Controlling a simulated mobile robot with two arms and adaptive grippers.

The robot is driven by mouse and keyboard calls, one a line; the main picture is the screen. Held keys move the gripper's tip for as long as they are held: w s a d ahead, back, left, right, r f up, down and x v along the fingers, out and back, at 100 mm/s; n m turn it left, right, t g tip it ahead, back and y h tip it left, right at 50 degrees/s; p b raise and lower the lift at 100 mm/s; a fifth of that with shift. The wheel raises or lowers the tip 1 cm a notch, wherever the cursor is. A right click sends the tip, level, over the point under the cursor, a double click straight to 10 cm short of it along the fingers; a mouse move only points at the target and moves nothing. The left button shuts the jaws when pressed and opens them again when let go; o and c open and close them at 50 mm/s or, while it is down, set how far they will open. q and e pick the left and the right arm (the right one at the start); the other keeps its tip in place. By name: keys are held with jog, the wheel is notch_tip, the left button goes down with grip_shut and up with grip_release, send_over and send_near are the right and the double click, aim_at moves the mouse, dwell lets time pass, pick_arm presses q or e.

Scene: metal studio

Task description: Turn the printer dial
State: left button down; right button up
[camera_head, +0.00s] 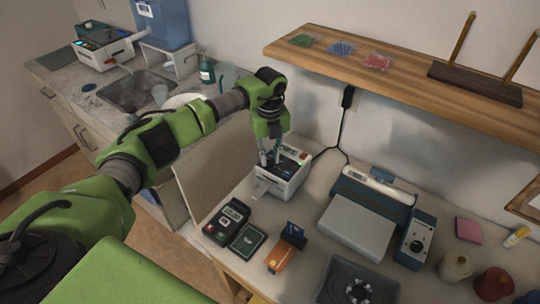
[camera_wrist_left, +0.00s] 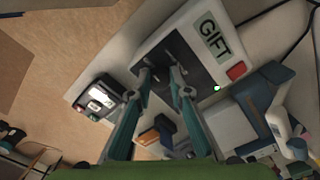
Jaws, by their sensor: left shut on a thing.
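The printer (camera_head: 290,180) is a small white box with a dark top panel, standing on the worktable near the wall. In the left wrist view the printer (camera_wrist_left: 205,25) shows a GIFT label, a red button and a green light. My left gripper (camera_head: 269,165) points down onto its top. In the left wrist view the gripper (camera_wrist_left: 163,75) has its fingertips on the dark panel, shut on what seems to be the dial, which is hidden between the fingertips. The dial's angle cannot be told. My right gripper is not in view.
A blue-grey machine (camera_head: 357,226) with a side knob box (camera_head: 416,240) stands to the right. A card reader (camera_head: 227,220) and an orange item (camera_head: 286,249) lie in front. A wooden shelf (camera_head: 400,82) overhangs the table behind. A black cable (camera_head: 343,132) runs down the wall.

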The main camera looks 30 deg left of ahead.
aim_at(270, 159)
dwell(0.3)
pick_arm(q)
jog(key=c, duration=1.9)
grip_release()
jog(key=shift+r, duration=0.1)
notch_tip(270, 159, up, 7)
jog(key=shift+r, duration=0.2)
